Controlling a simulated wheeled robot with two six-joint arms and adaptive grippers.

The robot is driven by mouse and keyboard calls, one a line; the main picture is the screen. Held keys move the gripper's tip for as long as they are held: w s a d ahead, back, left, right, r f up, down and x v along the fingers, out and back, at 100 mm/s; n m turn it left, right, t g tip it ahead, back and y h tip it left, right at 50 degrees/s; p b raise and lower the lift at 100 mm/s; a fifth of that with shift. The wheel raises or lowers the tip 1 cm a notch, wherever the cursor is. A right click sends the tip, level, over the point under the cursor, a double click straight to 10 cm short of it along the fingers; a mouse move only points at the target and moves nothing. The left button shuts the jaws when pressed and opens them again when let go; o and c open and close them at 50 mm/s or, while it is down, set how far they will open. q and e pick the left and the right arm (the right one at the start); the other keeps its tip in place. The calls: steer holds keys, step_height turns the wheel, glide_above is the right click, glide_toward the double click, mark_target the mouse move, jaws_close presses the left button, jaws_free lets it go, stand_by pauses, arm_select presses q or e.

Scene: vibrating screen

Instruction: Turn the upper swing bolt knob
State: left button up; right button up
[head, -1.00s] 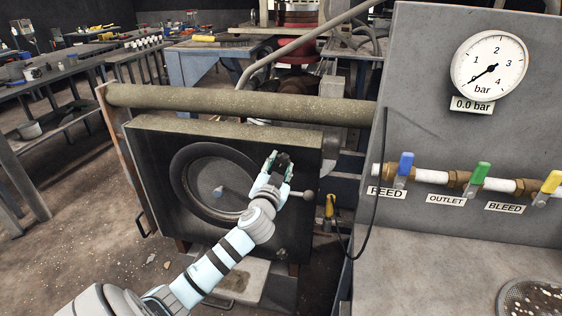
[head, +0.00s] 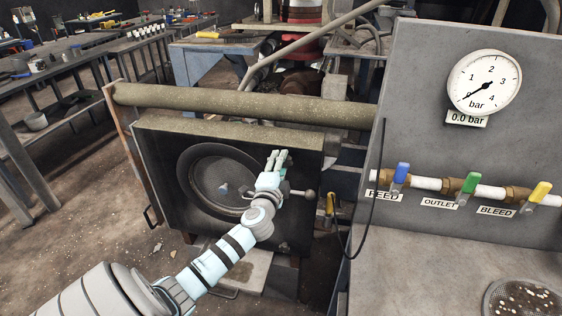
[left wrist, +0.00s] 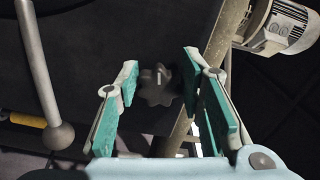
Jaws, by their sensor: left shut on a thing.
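The upper swing bolt knob (left wrist: 157,86) is a dark lobed knob in the left wrist view, lying between the two teal-padded fingers of my left gripper (left wrist: 165,95). In the head view my left gripper (head: 276,160) is at the upper right of the dark square door panel (head: 160,140), and its fingers hide the knob. My right gripper is not in view.
A ball-ended lever (head: 309,194) sticks out just below and right of the gripper, and its ball shows at left in the left wrist view (left wrist: 58,136). A thick pipe (head: 240,104) runs above the panel. A grey gauge console (head: 425,140) stands to the right.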

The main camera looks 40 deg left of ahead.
arm_select(q)
steer(key=shift+m+p, duration=0.55)
steer(key=shift+m, duration=0.65)
steer(key=o, duration=1.1)
steer(key=shift+d, duration=0.1)
steer(key=v, duration=1.2)
steer(key=shift+r, duration=0.1)
steer(key=shift+w, duration=0.1)
